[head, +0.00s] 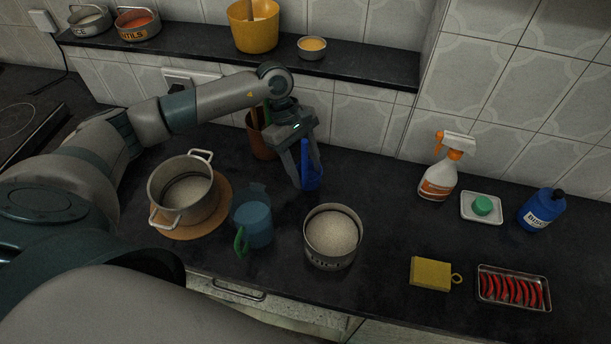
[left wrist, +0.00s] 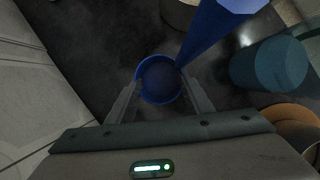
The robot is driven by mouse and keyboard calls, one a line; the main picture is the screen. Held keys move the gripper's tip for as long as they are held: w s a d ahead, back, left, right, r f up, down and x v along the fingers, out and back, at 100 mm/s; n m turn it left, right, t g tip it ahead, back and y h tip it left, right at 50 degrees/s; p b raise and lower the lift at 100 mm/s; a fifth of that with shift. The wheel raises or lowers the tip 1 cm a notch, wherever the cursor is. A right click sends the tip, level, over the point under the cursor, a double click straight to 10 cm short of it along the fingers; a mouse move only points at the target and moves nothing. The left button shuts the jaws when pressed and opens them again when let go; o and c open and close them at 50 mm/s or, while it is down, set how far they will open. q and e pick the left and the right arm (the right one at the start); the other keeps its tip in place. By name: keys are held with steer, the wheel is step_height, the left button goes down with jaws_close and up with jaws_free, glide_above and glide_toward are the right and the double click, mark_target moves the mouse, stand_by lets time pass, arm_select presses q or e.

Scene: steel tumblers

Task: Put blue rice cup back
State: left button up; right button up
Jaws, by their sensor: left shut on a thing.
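The blue rice cup (head: 312,170) is between the fingers of my left gripper (head: 306,182), to the right of the brown utensil pot and just above or on the dark counter; I cannot tell if it touches. In the left wrist view its round bowl (left wrist: 158,82) sits between the fingertips and its long blue handle (left wrist: 212,32) runs up to the right. My left gripper is shut on it. A steel tin of white grain (head: 332,232) stands to the front right of the cup. Its label is hard to read. My right gripper is not in view.
A steel pot (head: 168,214) on a round wooden board, a blue-teal jug (head: 254,222) and a brown utensil pot (head: 256,145) stand nearby. Spray bottle (head: 438,172), sponge (head: 430,273) and chilli tray (head: 513,307) are right. A shelf (head: 365,66) holds bowls. Counter between cup and spray bottle is clear.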

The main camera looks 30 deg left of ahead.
arm_select(q)
steer(key=shift+f+p, duration=1.05)
steer(key=shift+f, duration=0.9)
steer(key=shift+f, duration=0.15)
steer(key=o, duration=0.9)
